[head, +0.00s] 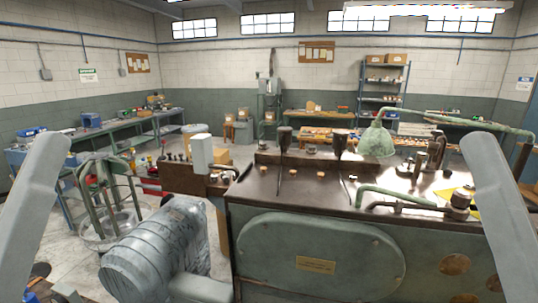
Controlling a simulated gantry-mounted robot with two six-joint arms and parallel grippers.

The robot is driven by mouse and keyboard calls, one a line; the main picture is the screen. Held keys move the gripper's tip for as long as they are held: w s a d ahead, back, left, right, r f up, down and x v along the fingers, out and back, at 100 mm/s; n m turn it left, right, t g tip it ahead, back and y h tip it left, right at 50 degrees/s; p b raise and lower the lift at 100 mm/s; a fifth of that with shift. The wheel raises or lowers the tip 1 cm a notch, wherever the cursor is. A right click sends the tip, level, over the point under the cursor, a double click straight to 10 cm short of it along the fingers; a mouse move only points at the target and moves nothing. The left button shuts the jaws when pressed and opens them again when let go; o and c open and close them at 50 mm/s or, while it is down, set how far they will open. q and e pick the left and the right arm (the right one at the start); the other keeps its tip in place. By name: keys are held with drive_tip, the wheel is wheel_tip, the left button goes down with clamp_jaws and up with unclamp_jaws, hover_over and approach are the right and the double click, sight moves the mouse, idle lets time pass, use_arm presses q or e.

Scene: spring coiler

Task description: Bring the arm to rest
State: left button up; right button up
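The spring coiler (330,225) fills the lower middle and right of the head view. It has a dark metal top, a grey-green body and an oval front cover with a small brass plate. A grey link of my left arm stands at the left edge, and a grey link of my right arm stands at the right edge. Both links are raised and slant in from the sides, apart from each other. Neither gripper shows, so I cannot see whether they hold anything.
A green lamp (377,139) on a bent arm hangs over the machine top. A grey ribbed motor housing (158,255) stands in front at left. A green wire reel stand (105,198) is behind it. Benches and a shelf (384,90) line the walls. Some floor is open at left.

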use_arm(q)
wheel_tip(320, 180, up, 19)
drive_tip(key=p, duration=1.4)
drive_tip(key=shift+p, duration=0.4)
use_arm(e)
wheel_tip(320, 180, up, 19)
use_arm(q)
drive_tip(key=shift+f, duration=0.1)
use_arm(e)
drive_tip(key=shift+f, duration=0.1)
